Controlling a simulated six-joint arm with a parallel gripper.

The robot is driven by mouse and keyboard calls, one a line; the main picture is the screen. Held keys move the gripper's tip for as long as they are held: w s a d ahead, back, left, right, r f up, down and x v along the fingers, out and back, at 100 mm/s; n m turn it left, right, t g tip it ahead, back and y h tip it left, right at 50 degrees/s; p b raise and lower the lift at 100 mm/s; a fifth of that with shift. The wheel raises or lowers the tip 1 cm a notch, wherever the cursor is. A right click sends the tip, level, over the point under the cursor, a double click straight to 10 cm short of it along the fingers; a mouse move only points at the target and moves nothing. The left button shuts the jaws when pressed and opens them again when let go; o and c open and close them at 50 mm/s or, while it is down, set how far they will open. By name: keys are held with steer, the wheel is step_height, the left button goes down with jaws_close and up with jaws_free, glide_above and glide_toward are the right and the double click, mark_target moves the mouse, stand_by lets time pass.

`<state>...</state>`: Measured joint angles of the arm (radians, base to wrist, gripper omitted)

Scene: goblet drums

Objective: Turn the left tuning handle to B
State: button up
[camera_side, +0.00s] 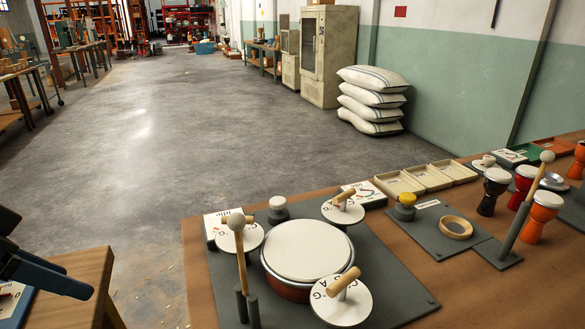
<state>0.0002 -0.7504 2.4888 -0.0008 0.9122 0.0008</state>
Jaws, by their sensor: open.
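A drum (307,250) with a white head and reddish-brown body sits on a grey board, with three white lettered discs around it. The left disc (250,240) carries a wooden handle (250,219), partly hidden behind an upright mallet (237,224). Its letters are too small and covered to read its setting. The back disc (331,213) has a handle (344,195). The front disc (350,310) has a handle (343,281) and shows letters including G and A. My gripper (50,268), dark blue, is open and partly cut off at the left edge, well apart from the discs.
A white sign box (211,232) and a grey-and-white knob (278,210) stand near the left disc. A yellow-topped knob (405,207), wooden ring (456,228), second mallet (528,205) and small goblet drums (541,217) are to the right. A wooden stand (90,268) lies below my gripper.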

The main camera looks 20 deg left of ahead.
steer(key=w+d+r+n+h, duration=0.4)
steer(key=w+d+r+h, duration=0.1)
steer(key=w+d+r, duration=0.35)
steer(key=w+d+r+n+t+h, duration=0.1)
steer(key=w+d+r+n+h, duration=0.25)
steer(key=w+d+n, duration=0.35)
steer(key=n+t, duration=0.4)
steer(key=n, duration=1.3)
glide_above(342, 200)
steer(key=s+a, duration=0.2)
steer(key=a, duration=0.1)
step_height(342, 200, down, 9)
step_height(342, 200, down, 8)
steer(key=shift+d, duration=0.1)
steer(key=shift+x, duration=2.55)
